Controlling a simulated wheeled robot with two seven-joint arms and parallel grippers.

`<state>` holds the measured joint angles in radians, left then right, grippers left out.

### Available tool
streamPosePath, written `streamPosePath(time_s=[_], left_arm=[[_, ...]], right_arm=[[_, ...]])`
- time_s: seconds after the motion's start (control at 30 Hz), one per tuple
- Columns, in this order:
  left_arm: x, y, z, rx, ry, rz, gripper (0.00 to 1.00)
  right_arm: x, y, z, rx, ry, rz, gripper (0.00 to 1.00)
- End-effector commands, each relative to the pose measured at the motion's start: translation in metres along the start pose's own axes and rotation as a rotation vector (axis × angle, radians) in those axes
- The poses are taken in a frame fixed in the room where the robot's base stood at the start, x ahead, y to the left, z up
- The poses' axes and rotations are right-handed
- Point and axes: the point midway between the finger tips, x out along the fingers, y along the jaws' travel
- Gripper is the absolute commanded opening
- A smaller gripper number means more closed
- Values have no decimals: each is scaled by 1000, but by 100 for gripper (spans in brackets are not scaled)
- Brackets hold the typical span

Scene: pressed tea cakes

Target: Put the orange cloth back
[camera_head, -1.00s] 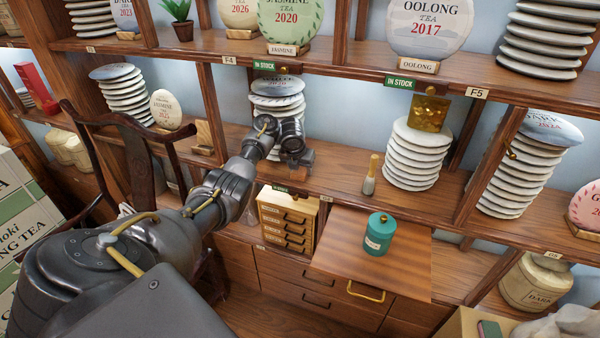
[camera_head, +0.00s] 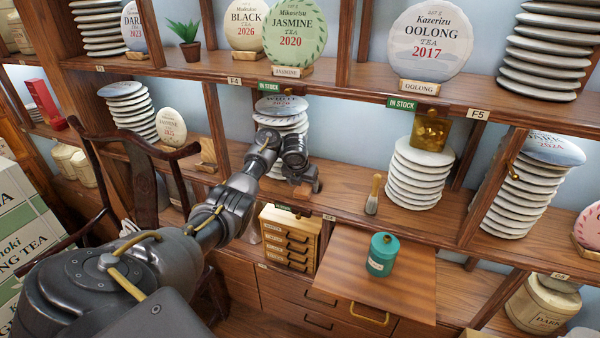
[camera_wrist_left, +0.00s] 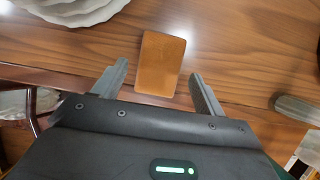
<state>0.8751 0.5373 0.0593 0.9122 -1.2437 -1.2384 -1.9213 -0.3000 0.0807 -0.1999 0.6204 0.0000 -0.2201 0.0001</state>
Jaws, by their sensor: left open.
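The orange cloth (camera_wrist_left: 162,62) shows in the left wrist view as a small flat orange-brown rectangle on the wooden shelf board. My left gripper (camera_wrist_left: 160,76) is open, with one finger on each side of the cloth's near end. Nothing is held between the fingers. In the head view my left gripper (camera_head: 300,172) is low over the middle shelf, in front of a stack of white tea cakes. A small orange-brown patch (camera_head: 305,190) shows just below it there. My right gripper is in neither view.
A brush (camera_head: 373,195) stands on the shelf right of my left gripper, before another cake stack (camera_head: 417,175). A teal canister (camera_head: 382,255) sits on the pulled-out board (camera_head: 340,275) below. A dark wooden chair (camera_head: 140,170) stands at the left.

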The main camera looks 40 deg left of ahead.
Motion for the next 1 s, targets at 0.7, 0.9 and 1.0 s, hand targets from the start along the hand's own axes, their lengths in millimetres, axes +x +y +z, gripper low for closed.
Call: streamPosePath(time_s=[0.7, 0.9, 1.0], left_arm=[[-79, -3, 4, -1, -13, -4, 72], [-94, -2, 3, 0, -9, -2, 72], [-99, -2, 2, -1, -8, -2, 72]], right_arm=[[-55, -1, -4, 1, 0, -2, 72], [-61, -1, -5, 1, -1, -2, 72], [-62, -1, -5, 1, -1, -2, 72]])
